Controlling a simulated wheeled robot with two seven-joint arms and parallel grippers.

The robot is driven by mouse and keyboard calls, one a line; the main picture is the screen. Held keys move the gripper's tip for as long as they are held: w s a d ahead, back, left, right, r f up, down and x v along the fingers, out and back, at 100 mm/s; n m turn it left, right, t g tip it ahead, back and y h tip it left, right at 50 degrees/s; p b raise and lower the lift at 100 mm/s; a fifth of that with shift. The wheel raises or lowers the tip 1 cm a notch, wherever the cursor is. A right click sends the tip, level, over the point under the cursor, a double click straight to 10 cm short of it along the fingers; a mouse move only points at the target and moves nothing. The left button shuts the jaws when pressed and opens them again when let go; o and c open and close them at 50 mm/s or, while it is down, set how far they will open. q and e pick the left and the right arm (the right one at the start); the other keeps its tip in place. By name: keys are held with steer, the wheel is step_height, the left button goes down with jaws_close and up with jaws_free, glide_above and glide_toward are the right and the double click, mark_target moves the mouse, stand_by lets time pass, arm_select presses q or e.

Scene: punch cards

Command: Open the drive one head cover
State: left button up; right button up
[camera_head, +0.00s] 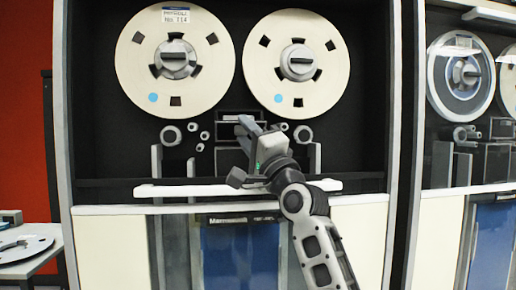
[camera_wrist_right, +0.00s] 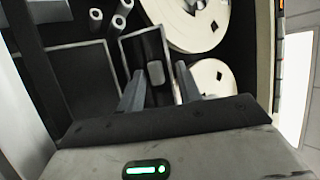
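The drive one head cover (camera_head: 228,116) looks like a small dark box between and below the two tape reels in the head view. It is partly hidden behind my right gripper (camera_head: 246,128). In the right wrist view, a dark panel with a light edge, which looks like the head cover (camera_wrist_right: 134,47), lies beyond the fingertips, with a small pale block on it. My right gripper (camera_wrist_right: 160,82) has its two fingers apart, with nothing seen held between them. I cannot tell whether the fingers touch the cover. My left gripper is not in view.
The left reel (camera_head: 140,60) and right reel (camera_head: 330,60) sit above. Rollers (camera_head: 171,135) flank the head area. A white ledge (camera_head: 180,190) runs below, partly behind my right arm. Another drive (camera_head: 460,70) stands right. A table with a loose reel (camera_head: 22,248) is at lower left.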

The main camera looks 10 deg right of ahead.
steer(key=b+v, duration=0.2)
steer(key=v, duration=1.3)
steer(key=shift+s+d+f, duration=0.2)
steer(key=shift+s+f, duration=0.05)
